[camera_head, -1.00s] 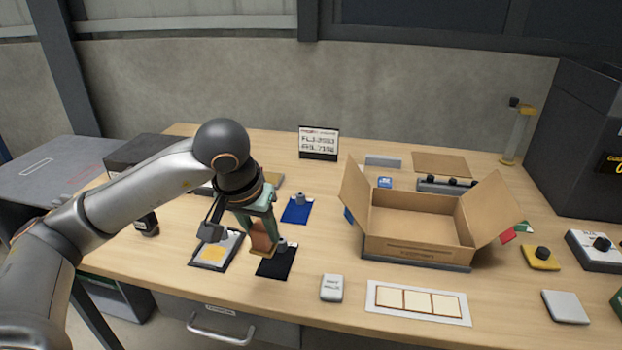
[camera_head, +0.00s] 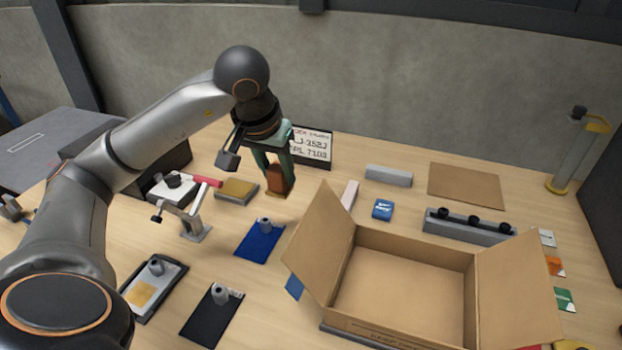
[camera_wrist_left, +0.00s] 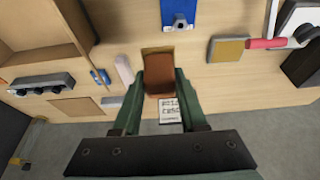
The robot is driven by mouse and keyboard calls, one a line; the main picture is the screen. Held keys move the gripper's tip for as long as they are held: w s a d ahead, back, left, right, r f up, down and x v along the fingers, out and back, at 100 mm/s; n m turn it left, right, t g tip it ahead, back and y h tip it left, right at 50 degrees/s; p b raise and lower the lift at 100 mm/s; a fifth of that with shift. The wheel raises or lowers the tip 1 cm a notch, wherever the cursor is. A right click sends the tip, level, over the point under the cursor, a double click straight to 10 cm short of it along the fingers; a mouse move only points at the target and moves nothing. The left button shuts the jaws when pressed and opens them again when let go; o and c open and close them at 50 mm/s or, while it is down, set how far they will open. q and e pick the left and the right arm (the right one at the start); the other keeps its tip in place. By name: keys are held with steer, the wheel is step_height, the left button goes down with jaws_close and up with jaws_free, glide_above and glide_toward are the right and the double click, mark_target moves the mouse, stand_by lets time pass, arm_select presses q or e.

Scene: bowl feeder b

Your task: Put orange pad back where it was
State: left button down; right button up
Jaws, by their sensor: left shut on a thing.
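My left gripper (camera_head: 275,180) is shut on an orange-brown block (camera_head: 279,178) with a thin yellow-orange edge at its bottom, which looks like the orange pad. The block also shows between the two green fingers in the left wrist view (camera_wrist_left: 158,77). It hangs upright at the back of the table, in front of the sign (camera_head: 313,150) and right of a mustard-topped grey block (camera_head: 237,189). I cannot tell whether its underside touches the table. My right gripper is not in view.
An open cardboard box (camera_head: 405,290) fills the front right. A blue pad (camera_head: 258,243), a black pad (camera_head: 208,320) and a dark-rimmed tray (camera_head: 172,292) lie front left. A grey clamp (camera_head: 190,222) stands nearby. A grey bar (camera_head: 389,176) lies back right.

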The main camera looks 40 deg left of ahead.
arm_select(q)
steer(key=shift+w, duration=0.4)
steer(key=w+a+f, duration=0.2)
steer(key=w+f, duration=0.1)
steer(key=w+a+f, duration=0.3)
steer(key=w, duration=0.1)
steer(key=w+a+f, duration=0.2)
steer(key=w+f, duration=0.1)
steer(key=w, duration=0.1)
steer(key=shift+a, duration=0.25)
steer(key=shift+w+a+f, duration=0.2)
steer(key=shift+w+f, duration=0.05)
steer(key=shift+f, duration=1.7)
steer(key=shift+f, duration=0.2)
steer(key=shift+c, duration=2.2)
jaws_free()
